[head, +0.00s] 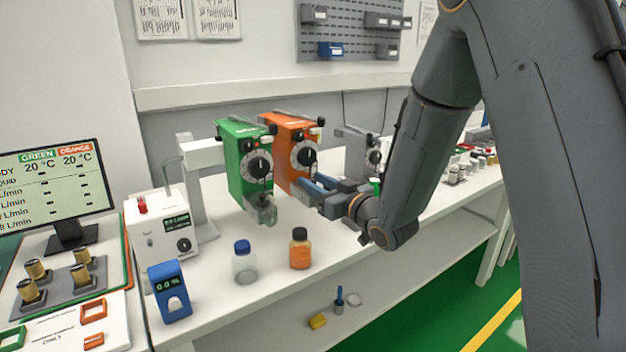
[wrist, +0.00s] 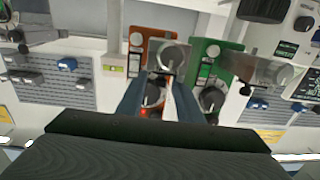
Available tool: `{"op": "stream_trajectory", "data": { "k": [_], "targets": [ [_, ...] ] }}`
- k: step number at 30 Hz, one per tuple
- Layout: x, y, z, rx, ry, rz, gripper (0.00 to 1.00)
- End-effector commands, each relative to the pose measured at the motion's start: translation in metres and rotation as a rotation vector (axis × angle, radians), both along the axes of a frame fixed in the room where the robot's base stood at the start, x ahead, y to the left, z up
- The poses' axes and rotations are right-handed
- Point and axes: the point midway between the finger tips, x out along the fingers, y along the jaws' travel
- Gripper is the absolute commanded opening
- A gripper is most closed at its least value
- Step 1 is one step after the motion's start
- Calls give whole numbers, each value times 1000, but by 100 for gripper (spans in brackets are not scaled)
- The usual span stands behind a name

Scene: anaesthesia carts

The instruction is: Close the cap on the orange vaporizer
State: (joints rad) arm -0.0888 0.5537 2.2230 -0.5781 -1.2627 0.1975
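The orange vaporizer (head: 283,145) hangs at the back of the bench, right of the green vaporizer (head: 232,165). Its front has a round dial with a black knob. My gripper (head: 312,187) is at its lower front, and its blue fingers hide that part in the head view. In the wrist view the orange vaporizer (wrist: 137,60) is ahead, with a grey round part in front of it near the fingertips. My gripper (wrist: 162,82) shows two separate fingers with a gap between them, open. I cannot clearly make out the cap or whether the fingers touch it.
The green vaporizer has a glass filler at its bottom. A blue-capped bottle (head: 244,262) and a black-capped bottle of orange liquid (head: 300,248) stand at the bench front. A grey unit (head: 357,150) stands to the right. A monitor (head: 55,190) is at left.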

Motion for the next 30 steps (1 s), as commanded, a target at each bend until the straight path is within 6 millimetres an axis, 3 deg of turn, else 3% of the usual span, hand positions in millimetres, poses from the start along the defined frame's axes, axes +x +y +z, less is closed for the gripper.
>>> {"op": "stream_trajectory", "data": {
  "k": [11,18,30],
  "targets": [
    [7,5,-1,-1,2,0,33],
    [6,5,-1,-1,1,0,0],
    [8,8,0,-3,-5,107,0]
  ]
}}
